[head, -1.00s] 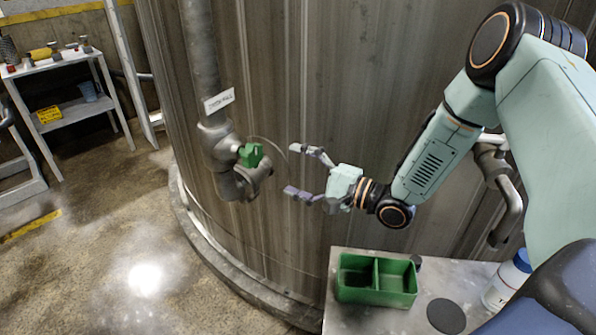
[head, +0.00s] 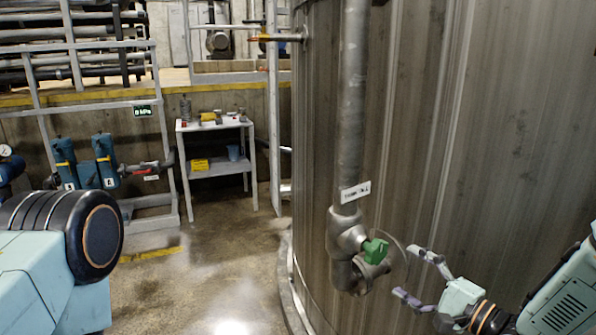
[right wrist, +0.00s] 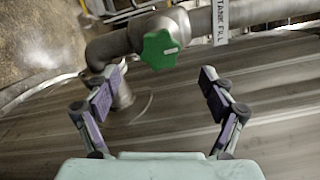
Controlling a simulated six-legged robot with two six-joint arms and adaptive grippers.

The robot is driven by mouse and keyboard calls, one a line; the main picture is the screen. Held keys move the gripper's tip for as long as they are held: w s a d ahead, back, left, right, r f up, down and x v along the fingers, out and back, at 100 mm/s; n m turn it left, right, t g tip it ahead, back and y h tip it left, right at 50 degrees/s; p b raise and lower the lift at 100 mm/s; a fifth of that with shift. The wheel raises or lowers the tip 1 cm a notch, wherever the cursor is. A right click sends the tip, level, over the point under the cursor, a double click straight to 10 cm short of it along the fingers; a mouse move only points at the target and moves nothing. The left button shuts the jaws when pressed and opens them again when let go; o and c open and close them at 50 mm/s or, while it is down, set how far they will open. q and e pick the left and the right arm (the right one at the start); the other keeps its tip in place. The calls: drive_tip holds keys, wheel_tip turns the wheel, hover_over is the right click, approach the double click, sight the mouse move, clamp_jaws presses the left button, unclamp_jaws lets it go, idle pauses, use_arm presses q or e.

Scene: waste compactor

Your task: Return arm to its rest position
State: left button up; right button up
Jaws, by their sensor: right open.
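My right gripper (head: 418,274) is at the lower right of the head view, its two fingers spread with nothing between them. It points at a green valve knob (head: 375,251) on a grey vertical pipe (head: 352,120) beside the tank, and stands apart from it. In the right wrist view the open fingers (right wrist: 158,95) frame the space in front of the green knob (right wrist: 166,50). A part of my left arm (head: 60,265) shows at the lower left of the head view. My left gripper is out of view.
The large metal tank (head: 480,130) fills the right side. A label (head: 355,192) is on the pipe. A small shelf table (head: 215,125) with items and blue pumps (head: 105,160) stand further back. The floor (head: 190,270) in the middle is open.

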sight(379, 255)
drive_tip(key=x, duration=0.9)
drive_tip(key=shift+f, duration=0.1)
